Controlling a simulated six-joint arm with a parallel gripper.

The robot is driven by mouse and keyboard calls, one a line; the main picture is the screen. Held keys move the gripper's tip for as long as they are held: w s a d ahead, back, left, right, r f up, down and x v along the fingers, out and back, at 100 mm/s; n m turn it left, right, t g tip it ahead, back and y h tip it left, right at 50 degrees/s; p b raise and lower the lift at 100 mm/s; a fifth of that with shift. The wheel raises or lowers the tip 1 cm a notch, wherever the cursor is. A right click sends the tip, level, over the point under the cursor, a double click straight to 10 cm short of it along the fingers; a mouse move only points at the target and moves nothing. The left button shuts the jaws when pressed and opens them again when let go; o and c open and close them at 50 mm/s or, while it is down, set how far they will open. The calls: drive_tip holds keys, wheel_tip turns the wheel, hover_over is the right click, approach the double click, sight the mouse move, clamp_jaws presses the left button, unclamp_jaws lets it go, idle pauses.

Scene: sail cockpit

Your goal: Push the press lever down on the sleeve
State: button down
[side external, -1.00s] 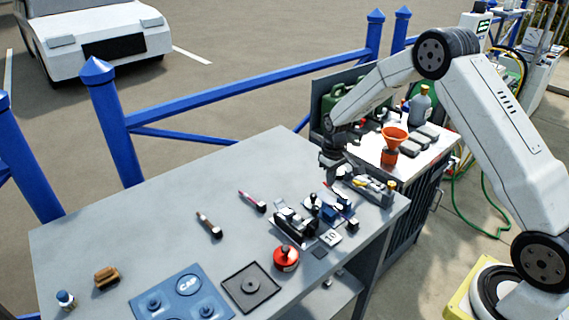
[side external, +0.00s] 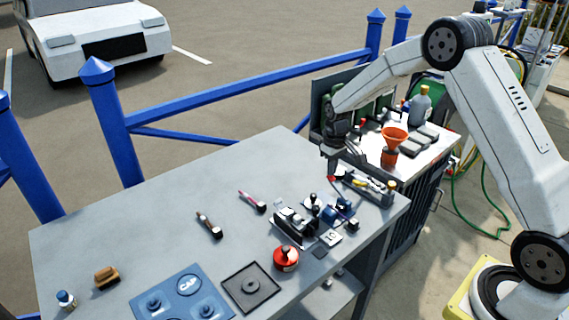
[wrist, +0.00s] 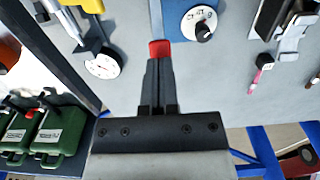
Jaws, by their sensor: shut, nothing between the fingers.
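The press lever (wrist: 159,48) shows in the wrist view as a grey bar with a red end, beside a blue body with a white dial (wrist: 201,23). Its red end also shows in the side view (side external: 331,178). My gripper (wrist: 159,63) is shut and empty, its fingertips right at the red end in the picture. I cannot tell whether they touch it. In the side view my gripper (side external: 332,169) is above the far right part of the bench. The sleeve cannot be made out clearly.
On the grey bench (side external: 130,225) are a grey tool tray (side external: 365,181), a black fixture (side external: 294,221), a red tin (side external: 286,258), and a blue tray (side external: 180,295). A side cart holds an orange funnel (side external: 395,136). The bench's left-middle is mostly clear.

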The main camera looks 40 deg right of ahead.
sight(331, 179)
drive_tip(key=shift+r, duration=1.4)
drive_tip(key=shift+s, duration=0.1)
drive_tip(key=shift+s+a+r, duration=0.15)
drive_tip(key=shift+a, duration=0.1)
drive_tip(key=s+a+r+t, duration=0.1)
drive_tip(key=s+a, duration=0.4)
drive_tip(key=s, duration=0.5)
drive_tip(key=s+a+r+t, duration=0.1)
drive_tip(key=s+a, duration=0.4)
drive_tip(key=s, duration=0.5)
drive_tip(key=shift+s+a+r+t, duration=0.3)
drive_tip(key=shift+s+a+r, duration=0.1)
drive_tip(key=shift+r, duration=0.3)
